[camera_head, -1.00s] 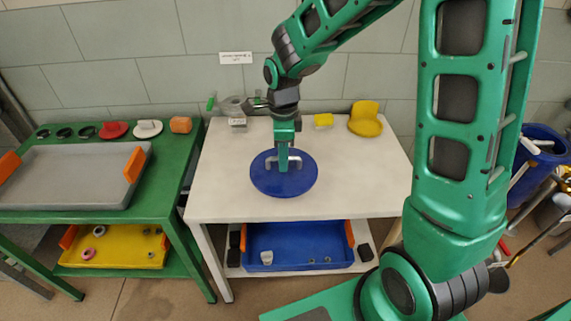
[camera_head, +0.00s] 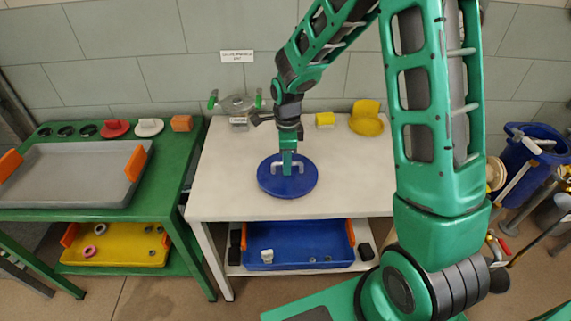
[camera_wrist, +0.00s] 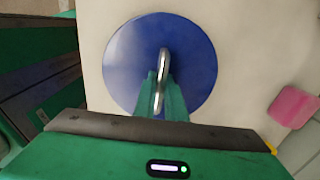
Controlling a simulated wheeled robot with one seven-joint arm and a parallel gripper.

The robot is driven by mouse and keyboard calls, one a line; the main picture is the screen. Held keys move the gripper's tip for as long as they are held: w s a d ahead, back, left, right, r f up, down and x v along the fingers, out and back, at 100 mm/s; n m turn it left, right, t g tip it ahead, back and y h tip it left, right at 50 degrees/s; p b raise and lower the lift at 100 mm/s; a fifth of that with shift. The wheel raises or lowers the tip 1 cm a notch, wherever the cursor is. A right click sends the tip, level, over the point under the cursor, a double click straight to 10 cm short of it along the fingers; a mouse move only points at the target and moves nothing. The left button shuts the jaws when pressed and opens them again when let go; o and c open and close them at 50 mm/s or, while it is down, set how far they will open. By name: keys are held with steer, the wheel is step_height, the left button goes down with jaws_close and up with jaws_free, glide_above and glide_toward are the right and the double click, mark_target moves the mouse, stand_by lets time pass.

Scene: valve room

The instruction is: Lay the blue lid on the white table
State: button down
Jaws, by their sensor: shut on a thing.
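The blue lid (camera_head: 287,187) is a round disc with a metal bar handle. In the head view it is over the middle front of the white table (camera_head: 225,175), lying level; I cannot tell whether it touches the top. My gripper (camera_head: 288,168) is above the lid's middle, shut on its handle. In the wrist view the lid (camera_wrist: 195,75) fills the centre, with the handle (camera_wrist: 163,62) between the fingers of my gripper (camera_wrist: 162,105). The fingers hide part of the handle.
A grey metal valve body (camera_head: 237,106), a yellow block (camera_head: 325,119) and a yellow scoop-shaped piece (camera_head: 366,122) stand along the table's back. A green bench (camera_head: 175,150) with a grey tray (camera_head: 75,175) is at left. The table's left part is clear.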

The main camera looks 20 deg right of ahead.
steer(key=c, duration=1.8)
jaws_free()
step_height(320, 180, up, 12)
steer(key=s+d+r+n, duration=0.3)
steer(key=s+d, duration=0.3)
steer(key=s+d+r+n, duration=0.3)
steer(key=s+d+n, duration=0.1)
steer(key=s+d, duration=0.3)
steer(key=s+d+n, duration=0.1)
steer(key=s+n, duration=0.1)
steer(key=s, duration=0.4)
steer(key=s+d+n, duration=0.2)
steer(key=s+n, duration=0.1)
steer(key=s, duration=0.3)
steer(key=s+d+n, duration=0.1)
steer(key=s+n, duration=0.2)
steer(key=s, duration=0.2)
steer(key=shift+s+d+f, duration=0.15)
steer(key=shift+s+d, duration=0.1)
steer(key=shift+s, duration=0.15)
